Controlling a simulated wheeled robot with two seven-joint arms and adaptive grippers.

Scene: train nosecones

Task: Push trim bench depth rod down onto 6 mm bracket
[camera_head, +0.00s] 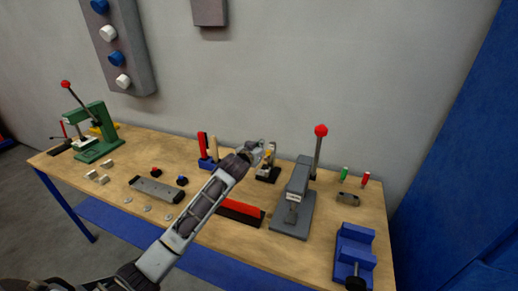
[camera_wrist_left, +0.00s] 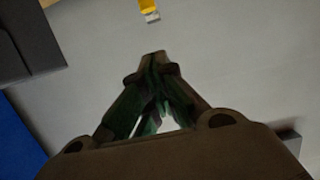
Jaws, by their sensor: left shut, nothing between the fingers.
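My left gripper (camera_head: 262,152) is shut and empty. It is raised over the back middle of the wooden bench. In the left wrist view its fingertips (camera_wrist_left: 153,56) meet. Just beside it in the head view stands a small fixture with a black base (camera_head: 268,177), a pale upright part and a bit of yellow. A yellow piece with a grey end (camera_wrist_left: 149,10) shows ahead of the fingertips at the top of the left wrist view. I cannot tell which part is the depth rod or the 6 mm bracket. My right gripper is not in view.
A grey press (camera_head: 294,205) with a red-knobbed lever stands right of the fixture. A blue vise (camera_head: 354,250) is at the front right, a green press (camera_head: 96,135) at the far left. A grey bar (camera_head: 157,190) and several small parts lie left of my arm.

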